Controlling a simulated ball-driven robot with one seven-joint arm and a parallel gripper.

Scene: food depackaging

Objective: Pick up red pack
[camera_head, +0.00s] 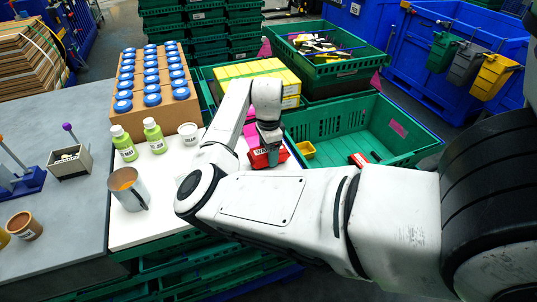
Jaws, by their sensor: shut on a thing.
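A red pack (258,159) with white lettering is at the centre of the picture, just beyond my arm. My gripper (268,142) points down at it and is shut on it. The fingertips are small and partly hidden against the pack. The pack is near the right end of the white board, beside the green crate; I cannot tell whether it is lifted or touching a surface. A pink sheet or surface (247,133) shows behind it. Another red item (359,160) lies in the open green crate (335,118) to the right.
Two green-labelled bottles (124,145), a white tub (188,135) and a metal cup (128,188) stand on the white board (152,228). A cardboard box of blue-capped jars (153,90) stands behind. Yellow boxes (262,71) and a filled green crate (340,73) are farther back.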

